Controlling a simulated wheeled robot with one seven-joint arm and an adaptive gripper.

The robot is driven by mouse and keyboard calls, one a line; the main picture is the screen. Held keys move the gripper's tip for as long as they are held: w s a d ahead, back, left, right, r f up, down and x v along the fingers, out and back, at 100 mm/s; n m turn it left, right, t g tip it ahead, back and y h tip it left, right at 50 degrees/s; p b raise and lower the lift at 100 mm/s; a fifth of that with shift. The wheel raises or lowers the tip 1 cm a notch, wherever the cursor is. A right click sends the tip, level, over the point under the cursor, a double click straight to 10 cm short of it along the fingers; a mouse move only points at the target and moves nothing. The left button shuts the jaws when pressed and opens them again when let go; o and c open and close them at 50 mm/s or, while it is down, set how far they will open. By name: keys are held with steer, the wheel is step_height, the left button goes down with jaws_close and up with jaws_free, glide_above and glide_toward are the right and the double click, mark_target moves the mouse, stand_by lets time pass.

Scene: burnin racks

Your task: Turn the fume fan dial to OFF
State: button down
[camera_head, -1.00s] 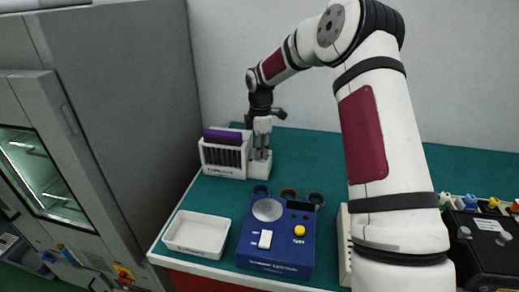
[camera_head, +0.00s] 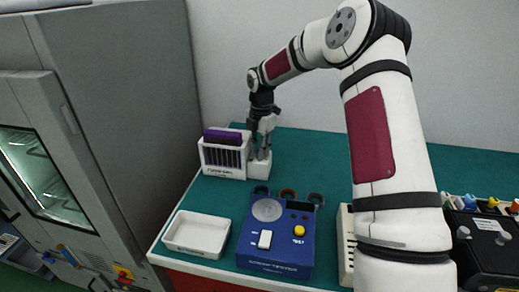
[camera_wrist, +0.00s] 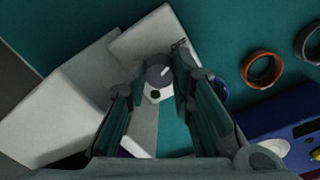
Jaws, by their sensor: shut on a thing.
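The fume fan dial (camera_wrist: 164,71) is a round dark grey knob with a white pointer line, on the top of a small white box. In the wrist view it sits between the fingertips of my gripper (camera_wrist: 158,76), which is shut on it. The pointer slants up and to the right in that view. Any OFF lettering cannot be read. In the head view my gripper (camera_head: 261,151) points down at the white box (camera_head: 259,169), and the dial is hidden by the fingers. A white slotted fume unit (camera_head: 212,157) with a purple top stands beside the box.
A blue tester (camera_head: 273,267) with a yellow button and a white switch stands in front. A white tray (camera_head: 197,251) lies to its left. Several rings, one orange (camera_wrist: 262,69), lie near the box. A black case (camera_head: 489,258) is at the right.

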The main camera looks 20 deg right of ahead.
steer(key=c, duration=1.4)
jaws_free()
steer(key=shift+o, duration=0.2)
steer(key=shift+m, duration=0.3)
steer(key=m, duration=0.9)
step_height(320, 180, up, 14)
steer(key=r, duration=0.1)
steer(key=s+a+r+m+t+p, duration=0.1)
steer(key=s+a+r+m+p, duration=0.1)
steer(key=s+r, duration=0.4)
steer(key=s+a+r+m+h+p, duration=0.1)
steer(key=s+a+r, duration=0.4)
steer(key=s, duration=0.6)
steer(key=shift+s+a+r+m+t+h+p, duration=0.15)
steer(key=shift+r+m+t+h+p, duration=0.25)
steer(key=shift+r+m, duration=0.7)
